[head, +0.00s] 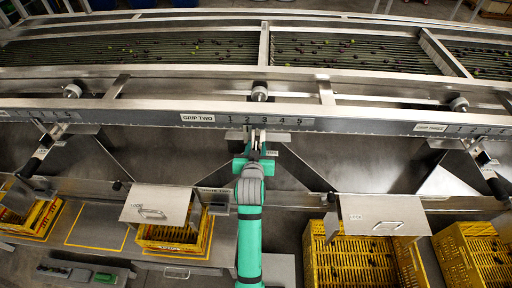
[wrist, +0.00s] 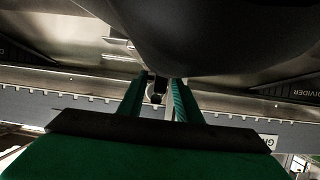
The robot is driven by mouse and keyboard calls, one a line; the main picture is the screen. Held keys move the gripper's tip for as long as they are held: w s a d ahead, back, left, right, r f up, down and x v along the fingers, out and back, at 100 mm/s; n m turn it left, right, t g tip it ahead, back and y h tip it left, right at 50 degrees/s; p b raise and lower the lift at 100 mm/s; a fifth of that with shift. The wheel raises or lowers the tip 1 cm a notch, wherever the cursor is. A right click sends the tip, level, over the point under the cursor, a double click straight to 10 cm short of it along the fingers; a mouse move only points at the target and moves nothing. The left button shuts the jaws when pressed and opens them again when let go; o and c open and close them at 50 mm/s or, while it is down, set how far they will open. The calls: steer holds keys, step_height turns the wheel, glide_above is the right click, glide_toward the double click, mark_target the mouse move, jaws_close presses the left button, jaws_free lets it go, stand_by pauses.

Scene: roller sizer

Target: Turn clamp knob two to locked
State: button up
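A round grey knob (head: 259,93) stands on the rail behind the GRIP TWO label (head: 197,118) and the numbered scale; I take it to be clamp knob two, but no label on it is readable. My gripper (head: 256,140) is in front of and below the knob, at the scale's lower edge, apart from the knob. In the wrist view my gripper's two green fingers (wrist: 157,98) stand apart. A small dark post with a rounded end (wrist: 157,88) shows between them, with gaps on both sides. My gripper and arm hide much of the middle lever area.
Similar knobs stand at left (head: 72,91) and right (head: 459,104). Black-handled levers hang at left (head: 30,167) and right (head: 497,187). Steel flaps (head: 160,203) and yellow crates (head: 318,258) lie below. The roller bed with small fruit (head: 130,48) runs behind.

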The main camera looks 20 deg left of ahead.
steer(key=v, duration=1)
steer(key=shift+s+d+r, duration=0.1)
steer(key=shift+s+d, duration=0.05)
steer(key=shift+s, duration=0.25)
steer(key=shift+s, duration=0.1)
